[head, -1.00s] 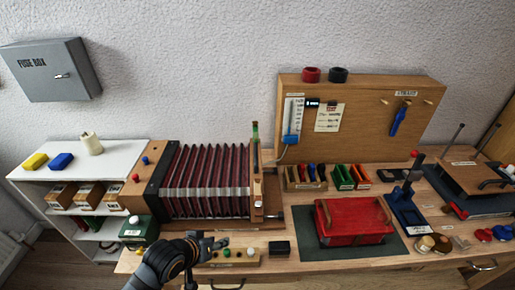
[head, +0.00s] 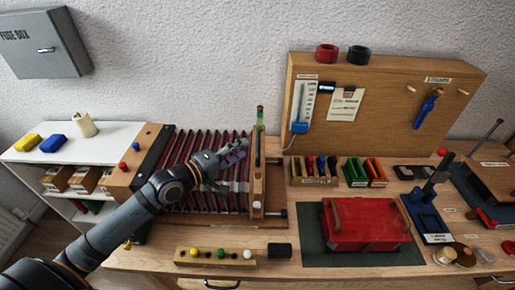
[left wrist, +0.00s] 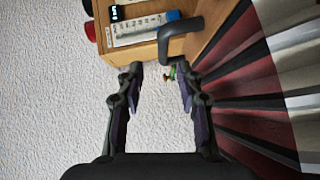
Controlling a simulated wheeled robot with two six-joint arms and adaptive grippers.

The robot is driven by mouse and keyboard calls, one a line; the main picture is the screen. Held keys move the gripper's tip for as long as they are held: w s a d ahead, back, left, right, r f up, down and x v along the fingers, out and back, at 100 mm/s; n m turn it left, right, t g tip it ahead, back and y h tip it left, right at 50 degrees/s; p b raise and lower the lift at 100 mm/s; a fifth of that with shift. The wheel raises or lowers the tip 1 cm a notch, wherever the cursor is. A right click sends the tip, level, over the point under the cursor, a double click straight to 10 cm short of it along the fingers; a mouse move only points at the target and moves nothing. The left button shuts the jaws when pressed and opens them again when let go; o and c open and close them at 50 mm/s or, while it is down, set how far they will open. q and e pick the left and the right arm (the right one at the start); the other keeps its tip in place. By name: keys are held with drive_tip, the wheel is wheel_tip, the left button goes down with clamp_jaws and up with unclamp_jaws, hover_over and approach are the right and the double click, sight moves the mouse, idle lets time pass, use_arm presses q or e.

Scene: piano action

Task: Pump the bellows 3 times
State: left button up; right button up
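The bellows (head: 190,150) lie on the bench with dark red pleats and pale bands, stretched between a dark board at the left and an upright wooden end board (head: 257,180) at the right. My left gripper (head: 238,150) is above the right part of the bellows, just left of the end board's top. In the left wrist view my left gripper (left wrist: 160,85) is open, its fingers apart with nothing between them. A dark curved handle (left wrist: 180,35) and the red pleats (left wrist: 245,90) show beyond and beside the fingers. My right gripper is not in view.
A wooden back panel (head: 390,100) stands behind the bench. A red box (head: 365,225) sits on a dark mat right of the bellows. A strip with coloured knobs (head: 215,258) and a small black block (head: 280,250) lie in front.

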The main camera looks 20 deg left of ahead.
sight(258, 140)
use_arm(q)
drive_tip(key=x, duration=0.2)
drive_tip(key=b+x, duration=0.1)
drive_tip(key=x, duration=0.1)
drive_tip(key=shift+a+f, duration=0.25)
drive_tip(key=shift+f, duration=0.05)
drive_tip(key=shift+x, duration=1.05)
drive_tip(key=shift+w+d+r, duration=0.2)
drive_tip(key=shift+w+d, duration=0.05)
drive_tip(key=shift+w, duration=0.1)
drive_tip(key=shift+w+d+f, duration=0.2)
drive_tip(key=shift+w+d, duration=0.1)
drive_tip(key=shift+w, duration=0.3)
drive_tip(key=shift+w+d+f, duration=0.1)
drive_tip(key=shift+w, duration=0.05)
drive_tip(key=shift+c, duration=0.5)
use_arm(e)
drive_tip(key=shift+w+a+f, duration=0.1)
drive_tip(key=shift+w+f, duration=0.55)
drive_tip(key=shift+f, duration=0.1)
use_arm(q)
clamp_jaws()
